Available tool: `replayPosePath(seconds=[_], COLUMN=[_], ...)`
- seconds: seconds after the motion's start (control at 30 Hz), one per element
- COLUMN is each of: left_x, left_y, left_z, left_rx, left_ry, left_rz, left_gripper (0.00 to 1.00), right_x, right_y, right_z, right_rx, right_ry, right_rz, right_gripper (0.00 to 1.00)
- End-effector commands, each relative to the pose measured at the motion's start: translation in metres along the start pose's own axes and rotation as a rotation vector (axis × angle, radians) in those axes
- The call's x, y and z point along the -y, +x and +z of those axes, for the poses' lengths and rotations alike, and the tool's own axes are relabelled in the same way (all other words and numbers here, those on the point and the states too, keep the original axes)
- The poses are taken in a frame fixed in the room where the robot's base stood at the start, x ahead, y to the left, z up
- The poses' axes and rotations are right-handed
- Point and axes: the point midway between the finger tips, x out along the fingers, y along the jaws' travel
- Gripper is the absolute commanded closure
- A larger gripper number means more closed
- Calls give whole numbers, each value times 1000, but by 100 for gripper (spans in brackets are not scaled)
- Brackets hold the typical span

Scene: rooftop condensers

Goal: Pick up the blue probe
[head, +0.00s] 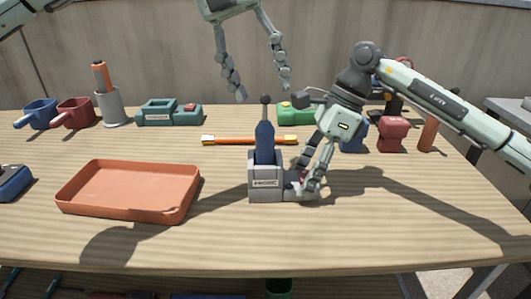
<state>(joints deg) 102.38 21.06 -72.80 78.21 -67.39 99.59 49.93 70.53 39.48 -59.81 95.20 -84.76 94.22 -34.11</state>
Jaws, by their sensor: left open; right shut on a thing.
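The blue probe (264,144) stands upright in a grey holder (266,183) near the middle of the table, its lower part hidden inside the holder. It has a dark stem with a ball on top. My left gripper (264,92) hangs above and behind the probe, its fingers spread wide and empty. My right gripper (306,187) is low at the right side of the holder, shut on the holder's low right-hand part, beside a small red detail. The exact contact is partly hidden by the fingers.
An orange tray (130,190) lies empty at the left front. An orange bar (250,140) lies behind the holder. A green box (170,112) and a grey cup with an orange tool (111,107) stand at the back left. A red item (392,134) stands right. The front strip is clear.

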Motion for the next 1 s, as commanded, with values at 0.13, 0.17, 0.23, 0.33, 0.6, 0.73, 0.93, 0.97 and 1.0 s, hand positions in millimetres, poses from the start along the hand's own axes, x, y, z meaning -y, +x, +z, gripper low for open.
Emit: replayPosePath(seconds=[0.13, 0.17, 0.23, 0.33, 0.6, 0.73, 0.93, 0.97, 1.0], left_x=[13, 14, 17, 19, 12, 5, 0, -1, -2], left_y=[-12, -14, -19, -25, -9, 11, 28, 30, 34], left_z=[2, 2, 2, 2, 2, 3, 3, 4, 4], left_rx=[-19, -28, -49, -76, -108, -107, -104, -104, -104], left_ry=[348, 405, 522, 641, 739, 739, 736, 736, 736], left_rz=[162, 190, 244, 299, 341, 341, 340, 339, 339], left_gripper=[47, 47, 47, 47, 47, 47, 47, 47, 47], right_x=[0, 0, 0, 0, 0, 0, 0, 0, 0], right_y=[0, 0, 0, 0, 0, 0, 0, 0, 0], right_z=[0, 0, 0, 0, -1, -1, -1, -1, -1], right_rx=[0, 0, 0, 0, -1, -1, -1, -1, -1], right_ry=[1, 2, 2, 2, 1, 1, 2, 2, 2], right_rz=[0, 0, 0, 0, 0, 0, 0, 0, 0], right_gripper=[83, 83, 83, 83, 83, 83, 83, 83, 83])
